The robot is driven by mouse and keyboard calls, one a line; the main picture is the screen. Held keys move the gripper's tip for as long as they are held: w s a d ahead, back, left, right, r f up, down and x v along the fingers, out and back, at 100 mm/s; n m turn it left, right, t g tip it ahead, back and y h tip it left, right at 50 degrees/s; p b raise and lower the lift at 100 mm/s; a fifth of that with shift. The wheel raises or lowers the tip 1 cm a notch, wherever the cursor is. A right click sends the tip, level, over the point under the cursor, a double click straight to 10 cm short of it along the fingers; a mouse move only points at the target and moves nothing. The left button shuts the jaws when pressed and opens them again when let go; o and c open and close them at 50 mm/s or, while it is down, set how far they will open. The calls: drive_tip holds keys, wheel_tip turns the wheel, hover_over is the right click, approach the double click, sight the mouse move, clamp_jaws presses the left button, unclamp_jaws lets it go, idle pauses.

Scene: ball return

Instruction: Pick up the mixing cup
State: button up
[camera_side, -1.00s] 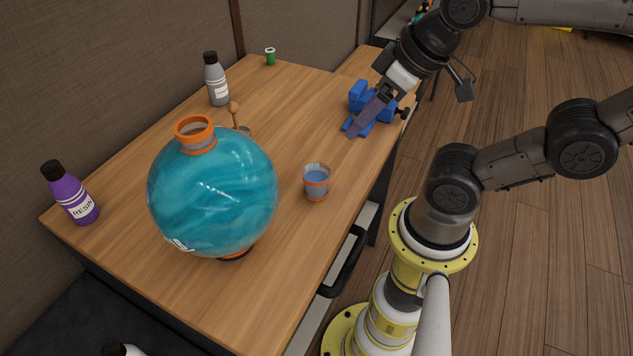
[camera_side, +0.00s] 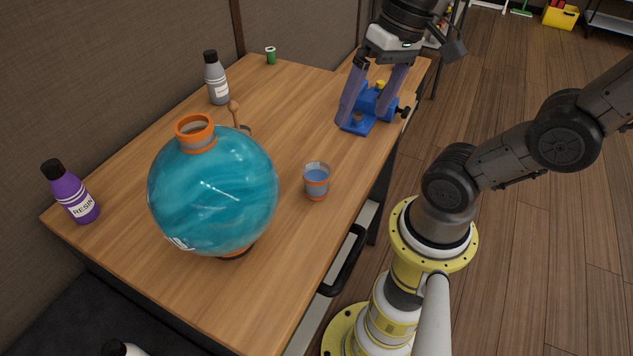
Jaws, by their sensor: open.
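The mixing cup (camera_side: 316,183) is a small clear cup with orange bands and blue liquid in it. It stands upright on the wooden table near the right edge, just right of a large teal ball. My gripper (camera_side: 366,125) is open, with its two purple-grey fingers spread and pointing down. It is farther back on the table than the cup, in front of or above a blue vise, and apart from the cup. Nothing is held between the fingers.
The teal ball (camera_side: 212,195) with an orange neck stands left of the cup. A purple resin bottle (camera_side: 72,193), a grey bottle (camera_side: 216,80), a wooden stick (camera_side: 234,113) and a green spool (camera_side: 270,56) stand farther off. The blue vise (camera_side: 378,105) sits at the right edge. Table between cup and vise is clear.

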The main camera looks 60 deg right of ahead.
sight(308, 187)
drive_tip(key=w+d+r+m+t+y, duration=0.15)
drive_tip(key=w+m+y, duration=0.3)
drive_tip(key=m, duration=0.45)
drive_tip(key=w+d+r+m+t+y, duration=0.1)
drive_tip(key=w+d+m+t+y, duration=0.15)
drive_tip(key=m+y, duration=0.45)
drive_tip(key=shift+m+g+h, duration=0.4)
drive_tip(key=shift+h, duration=0.05)
drive_tip(key=f, duration=2.3)
drive_tip(key=shift+w+d, duration=0.3)
drive_tip(key=shift+w, duration=0.05)
drive_tip(key=shift+x, duration=3.8)
drive_tip(key=shift+f, duration=0.15)
drive_tip(key=shift+d, duration=0.1)
drive_tip(key=c, duration=1.5)
